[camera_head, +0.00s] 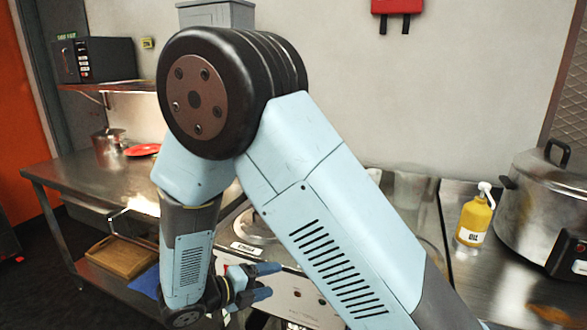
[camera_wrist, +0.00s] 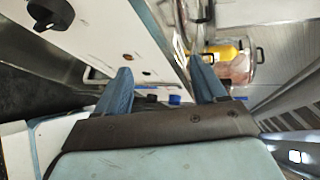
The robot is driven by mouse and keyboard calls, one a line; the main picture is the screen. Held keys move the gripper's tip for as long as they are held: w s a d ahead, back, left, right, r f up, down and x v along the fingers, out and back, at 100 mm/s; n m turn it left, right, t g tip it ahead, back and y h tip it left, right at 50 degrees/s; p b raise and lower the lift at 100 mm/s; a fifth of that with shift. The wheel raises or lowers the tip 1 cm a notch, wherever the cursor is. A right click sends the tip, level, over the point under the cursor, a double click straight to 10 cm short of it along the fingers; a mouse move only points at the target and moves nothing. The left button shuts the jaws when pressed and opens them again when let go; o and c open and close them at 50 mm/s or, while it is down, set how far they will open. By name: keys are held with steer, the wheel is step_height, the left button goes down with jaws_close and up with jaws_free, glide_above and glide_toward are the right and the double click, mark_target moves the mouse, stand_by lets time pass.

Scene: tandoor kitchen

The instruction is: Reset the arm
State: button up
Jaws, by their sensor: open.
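My gripper (camera_head: 266,281) hangs low at the end of my folded light-blue arm, in front of the stove front (camera_head: 305,298). Its two blue fingers are spread, pointing right in the head view. In the wrist view my gripper (camera_wrist: 163,88) also shows open, with nothing held between the fingers. My arm rises to a large dark joint and bends down to the wrist, hiding much of the stove.
On the left are a steel table (camera_head: 85,185), a red plate (camera_head: 142,150), a metal pot (camera_head: 108,150) and a microwave (camera_head: 95,60).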

steer(key=s+d+r+m+g+y, duration=0.15)
steer(key=d+r+m+g, duration=0.25)
steer(key=d+r+m, duration=0.45)
steer(key=d+r+m+g+y, duration=0.35)
steer(key=d+r+m, duration=0.25)
steer(key=d+m, duration=0.55)
steer(key=s+d+r+m+t+y, duration=0.4)
steer(key=s+d+r+m, duration=0.6)
steer(key=m, duration=1.2)
steer(key=shift+s+d+r+m+y, duration=0.15)
steer(key=shift+s+r+m+y, duration=0.15)
steer(key=shift+s+r+y, duration=0.55)
steer(key=shift+w+r+y, duration=0.1)
steer(key=shift+w+y, duration=0.15)
steer(key=shift+c, duration=0.4)
